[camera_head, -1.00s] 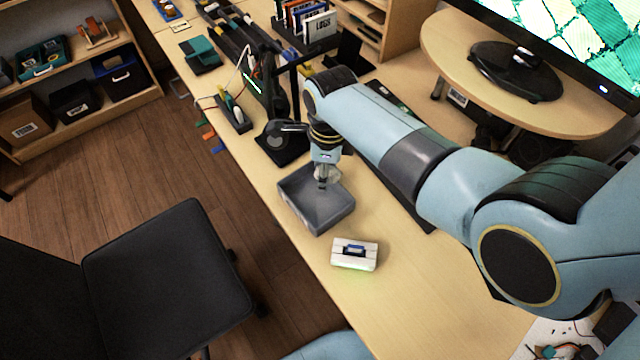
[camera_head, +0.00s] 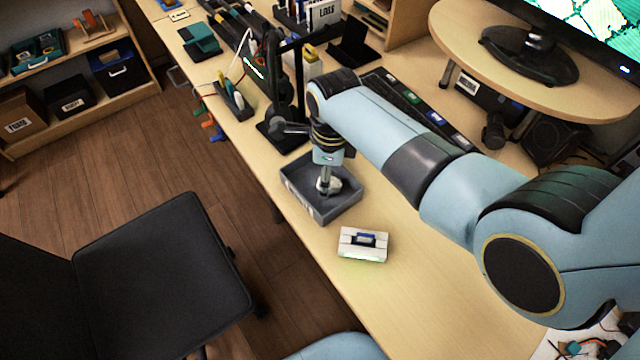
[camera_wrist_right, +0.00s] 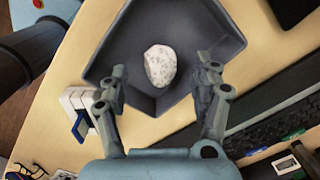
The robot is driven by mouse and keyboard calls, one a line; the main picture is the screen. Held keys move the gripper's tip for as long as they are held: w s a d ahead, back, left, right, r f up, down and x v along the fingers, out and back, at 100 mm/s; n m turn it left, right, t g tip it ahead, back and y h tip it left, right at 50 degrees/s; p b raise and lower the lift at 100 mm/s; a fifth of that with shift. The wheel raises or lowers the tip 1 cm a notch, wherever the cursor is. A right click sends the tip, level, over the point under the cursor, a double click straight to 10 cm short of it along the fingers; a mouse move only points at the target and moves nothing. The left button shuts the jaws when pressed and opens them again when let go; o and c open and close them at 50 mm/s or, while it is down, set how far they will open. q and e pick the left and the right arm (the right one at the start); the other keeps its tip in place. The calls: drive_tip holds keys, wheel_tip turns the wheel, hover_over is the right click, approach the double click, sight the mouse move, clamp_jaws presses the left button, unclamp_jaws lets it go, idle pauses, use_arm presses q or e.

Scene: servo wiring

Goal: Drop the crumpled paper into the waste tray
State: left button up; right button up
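The crumpled paper (camera_wrist_right: 160,66) is a small white speckled lump. In the right wrist view it appears within the grey waste tray (camera_wrist_right: 221,52), beyond my fingertips and apart from both fingers. Whether it fully rests on the tray floor is hard to tell. In the head view the tray (camera_head: 345,208) sits on the desk, with the paper (camera_head: 330,189) showing white below my right gripper (camera_head: 325,181). In the right wrist view that gripper (camera_wrist_right: 161,80) is open, its fingers spread wide above the tray. My left gripper is not in view.
A white box with a blue part (camera_head: 362,245) lies on the desk just in front of the tray. A black stand (camera_head: 285,133) is close behind the tray. A dark strip of parts (camera_head: 425,115) lies to the right.

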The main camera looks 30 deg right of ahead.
wheel_tip(320, 180, up, 12)
drive_tip(key=shift+s, duration=0.4)
idle(0.3)
idle(0.4)
